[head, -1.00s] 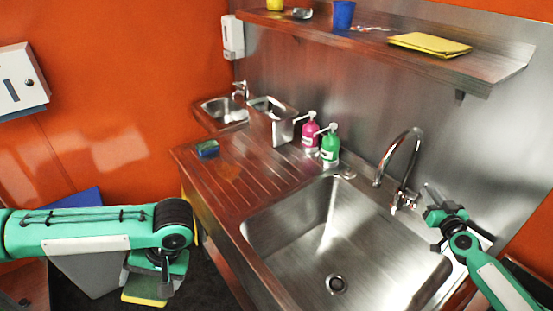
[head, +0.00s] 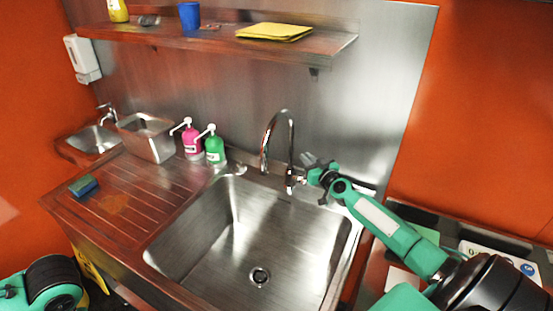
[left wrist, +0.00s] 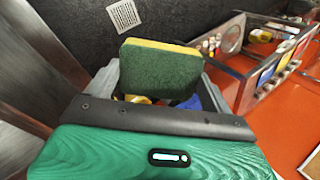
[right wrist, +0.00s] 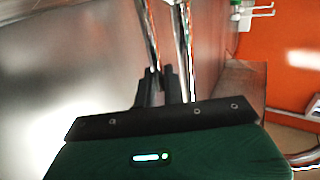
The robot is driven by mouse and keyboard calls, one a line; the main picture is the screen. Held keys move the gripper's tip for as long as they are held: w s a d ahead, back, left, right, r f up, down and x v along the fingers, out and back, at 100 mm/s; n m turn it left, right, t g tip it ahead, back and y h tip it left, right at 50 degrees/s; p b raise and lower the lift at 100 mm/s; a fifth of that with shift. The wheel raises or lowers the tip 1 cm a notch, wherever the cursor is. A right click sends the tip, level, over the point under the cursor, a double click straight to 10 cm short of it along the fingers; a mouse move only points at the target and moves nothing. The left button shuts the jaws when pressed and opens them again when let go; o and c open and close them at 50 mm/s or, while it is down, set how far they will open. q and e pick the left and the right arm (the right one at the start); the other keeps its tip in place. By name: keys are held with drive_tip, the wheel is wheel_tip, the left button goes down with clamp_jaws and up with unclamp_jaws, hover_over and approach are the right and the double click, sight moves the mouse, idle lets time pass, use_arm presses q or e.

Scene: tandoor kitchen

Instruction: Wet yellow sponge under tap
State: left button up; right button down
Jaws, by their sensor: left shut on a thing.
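The yellow sponge (left wrist: 160,72), with a dark green scouring side, is in the left wrist view. My left gripper (left wrist: 160,90) is shut on it. In the head view only part of my left arm shows at the lower left; the gripper and sponge are out of sight there. The tap (head: 289,150) is a curved chrome spout behind the steel sink (head: 210,240). My right gripper (head: 312,172) is at the right side of the tap's base. In the right wrist view its fingers (right wrist: 162,85) are apart, close to the chrome pipes; contact is unclear. No water is visible.
A blue-green sponge (head: 83,187) lies on the ribbed drainboard (head: 140,215). Pink (head: 192,141) and green (head: 214,149) soap bottles stand behind it, beside a steel container (head: 147,138). A shelf (head: 215,43) runs above. The sink basin is empty.

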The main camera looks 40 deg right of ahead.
use_arm(q)
drive_tip(key=shift+f+b, duration=0.9)
use_arm(e)
drive_tip(key=shift+s+a+f+n, duration=0.15)
drive_tip(key=shift+a+f+n, duration=0.15)
use_arm(q)
drive_tip(key=shift+f+b, duration=0.45)
use_arm(e)
drive_tip(key=shift+s+a+r+n+t, duration=0.15)
drive_tip(key=shift+a+r+n+t, duration=0.05)
drive_tip(key=shift+a+n+t, duration=0.1)
use_arm(q)
drive_tip(key=shift+r, duration=0.1)
use_arm(e)
drive_tip(key=c, duration=1.6)
unclamp_jaws()
